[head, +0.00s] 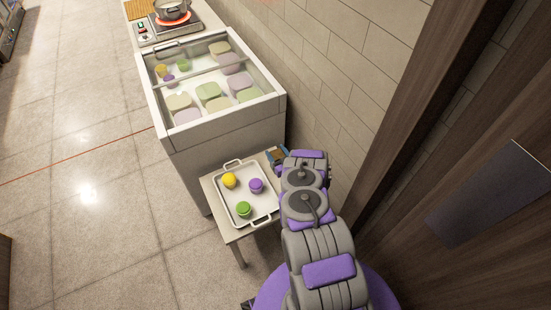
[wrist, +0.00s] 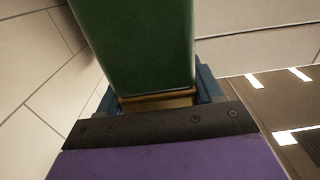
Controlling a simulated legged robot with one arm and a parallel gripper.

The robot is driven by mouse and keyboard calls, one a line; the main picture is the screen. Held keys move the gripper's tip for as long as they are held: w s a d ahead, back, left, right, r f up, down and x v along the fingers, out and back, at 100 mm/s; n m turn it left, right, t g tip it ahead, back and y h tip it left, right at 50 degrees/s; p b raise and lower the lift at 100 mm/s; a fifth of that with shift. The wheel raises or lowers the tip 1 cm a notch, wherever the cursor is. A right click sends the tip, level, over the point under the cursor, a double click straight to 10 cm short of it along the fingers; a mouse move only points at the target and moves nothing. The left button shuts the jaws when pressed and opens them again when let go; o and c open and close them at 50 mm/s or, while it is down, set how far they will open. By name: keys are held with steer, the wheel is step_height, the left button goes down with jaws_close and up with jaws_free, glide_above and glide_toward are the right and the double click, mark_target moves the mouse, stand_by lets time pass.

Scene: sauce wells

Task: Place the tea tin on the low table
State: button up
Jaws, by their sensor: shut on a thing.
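The tea tin (wrist: 140,45) is a green box with a gold band at its end, large in the wrist view. My gripper (wrist: 160,98) is shut on it, with blue jaws on both sides of the gold end. In the head view my gripper (head: 276,156) is small and partly hidden by my arm, near the wall at the back right corner of the low table (head: 211,193). The tin is hard to make out there. I cannot tell whether it touches the table.
A white tray (head: 228,209) covers much of the low table and holds a yellow (head: 229,180), a purple (head: 256,185) and a green round item (head: 244,209). A white counter (head: 220,140) with glass-covered wells stands behind. A tiled wall (head: 330,100) is close on the right.

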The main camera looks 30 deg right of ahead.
steer(key=shift+w+d, duration=0.15)
steer(key=shift+w, duration=0.45)
steer(key=f+b, duration=0.2)
steer(key=f, duration=0.1)
steer(key=shift+a+f, duration=0.2)
steer(key=shift+a, duration=0.2)
steer(key=shift+d, duration=0.1)
steer(key=shift+d, duration=0.1)
steer(key=o, duration=1.5)
